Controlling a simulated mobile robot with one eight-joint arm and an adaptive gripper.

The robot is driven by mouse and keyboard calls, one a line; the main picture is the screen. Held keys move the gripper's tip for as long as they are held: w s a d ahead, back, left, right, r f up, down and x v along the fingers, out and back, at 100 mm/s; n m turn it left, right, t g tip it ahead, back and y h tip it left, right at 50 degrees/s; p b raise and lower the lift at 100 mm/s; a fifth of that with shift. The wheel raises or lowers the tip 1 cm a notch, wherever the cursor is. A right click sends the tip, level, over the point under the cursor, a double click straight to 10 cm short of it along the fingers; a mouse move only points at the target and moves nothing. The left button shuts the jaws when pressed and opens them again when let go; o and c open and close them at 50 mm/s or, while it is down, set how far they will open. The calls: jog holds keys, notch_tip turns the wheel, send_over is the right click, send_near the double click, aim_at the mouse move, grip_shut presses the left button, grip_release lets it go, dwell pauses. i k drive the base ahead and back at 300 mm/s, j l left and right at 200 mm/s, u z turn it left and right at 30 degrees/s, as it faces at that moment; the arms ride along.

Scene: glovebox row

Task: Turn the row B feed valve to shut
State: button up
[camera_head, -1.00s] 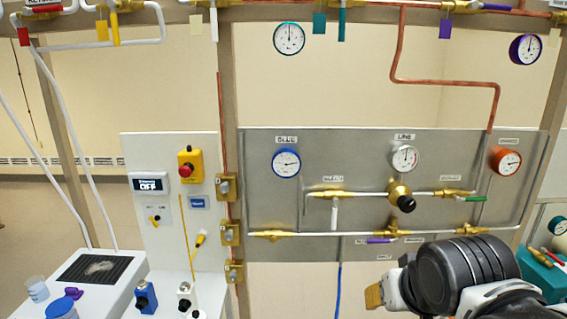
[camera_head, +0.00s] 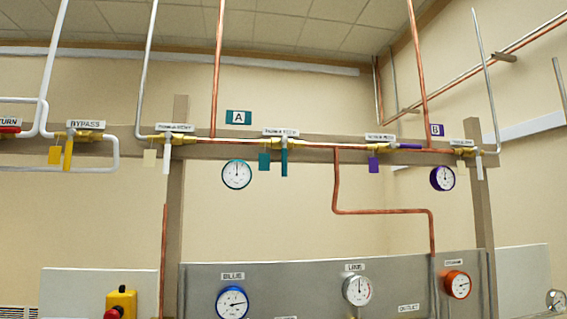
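The row B feed valve (camera_head: 383,147) sits on the overhead copper pipe, right of centre, under a small white label. Its purple lever (camera_head: 408,147) points right, along the pipe. A purple tag (camera_head: 373,165) hangs below its left side. A purple sign with the letter B (camera_head: 437,130) is above the pipe to the right. A purple-rimmed gauge (camera_head: 443,178) hangs below the pipe. My gripper is not in view.
A valve with a teal lever (camera_head: 284,162) hanging down is left of it, by the sign A (camera_head: 238,117). White-lever valves (camera_head: 167,160) and a yellow-lever bypass valve (camera_head: 68,153) share the beam. A grey gauge panel (camera_head: 300,278) stands below.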

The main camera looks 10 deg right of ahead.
aim_at(406, 146)
jog(key=z, duration=0.75)
